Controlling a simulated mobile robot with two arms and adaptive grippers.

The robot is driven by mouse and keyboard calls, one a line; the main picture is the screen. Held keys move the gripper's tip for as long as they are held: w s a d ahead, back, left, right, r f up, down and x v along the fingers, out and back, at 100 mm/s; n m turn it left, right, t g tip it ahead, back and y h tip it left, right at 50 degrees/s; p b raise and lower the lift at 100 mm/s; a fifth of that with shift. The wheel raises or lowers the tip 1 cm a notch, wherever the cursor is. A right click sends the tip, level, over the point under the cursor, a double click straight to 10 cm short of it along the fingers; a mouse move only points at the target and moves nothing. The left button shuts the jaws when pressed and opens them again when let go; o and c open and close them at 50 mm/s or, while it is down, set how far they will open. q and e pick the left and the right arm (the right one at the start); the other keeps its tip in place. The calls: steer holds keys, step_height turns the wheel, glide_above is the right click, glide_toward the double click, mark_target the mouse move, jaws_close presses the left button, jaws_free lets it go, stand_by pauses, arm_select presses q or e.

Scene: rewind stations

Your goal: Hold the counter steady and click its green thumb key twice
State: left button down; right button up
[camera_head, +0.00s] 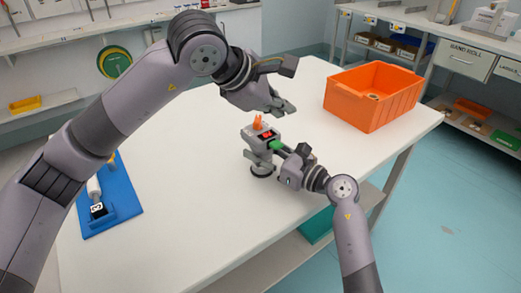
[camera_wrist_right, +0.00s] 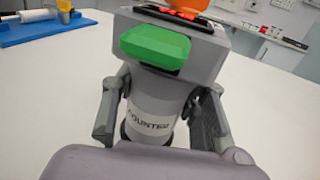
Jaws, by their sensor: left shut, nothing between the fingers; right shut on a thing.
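The grey counter (camera_head: 259,146) stands upright on its dark round base on the white table. It also shows in the right wrist view (camera_wrist_right: 160,103), with the word COUNTER on its stem. Its green thumb key (camera_wrist_right: 155,47) sticks out towards my right arm, and an orange part is on top. My right gripper (camera_head: 274,158) is shut on the counter's stem below the key, a finger on each side. My left gripper (camera_head: 285,110) is shut and empty, above and to the right of the counter in the head view, apart from it.
An orange bin (camera_head: 374,95) stands at the table's far right with small things in it. A blue tray (camera_head: 122,194) with a white roll and a black block lies at the left. The white table (camera_head: 200,225) is clear around the counter. Shelves line the back.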

steer(key=o, duration=1.4)
